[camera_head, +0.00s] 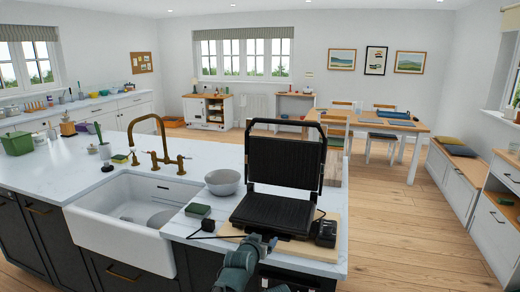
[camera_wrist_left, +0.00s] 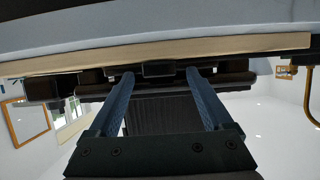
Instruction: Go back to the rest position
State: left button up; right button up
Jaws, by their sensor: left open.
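My left gripper (camera_head: 258,244) is at the front edge of the worktop, just in front of a black contact grill (camera_head: 272,213). In the left wrist view its two blue-grey fingers (camera_wrist_left: 160,76) are spread apart with nothing between them. The grill stands open, its ribbed lid (camera_head: 285,160) raised upright, on a wooden board (camera_head: 330,240). The left wrist view shows the board's edge (camera_wrist_left: 215,47) and the grill's dark underside close beyond the fingertips. Whether the fingers touch the grill is unclear. My right gripper does not show.
A grey bowl (camera_head: 223,182), a green sponge (camera_head: 198,211) and a small black item (camera_head: 208,225) sit left of the grill. A white sink (camera_head: 120,220) with a brass tap (camera_head: 150,125) lies further left. The wooden floor (camera_head: 385,235) to the right is clear.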

pick_arm(q)
jog(key=shift+w+d+f, duration=0.1)
jog(key=shift+w+f, duration=0.05)
jog(key=shift+w, duration=0.2)
jog(key=shift+s, duration=0.1)
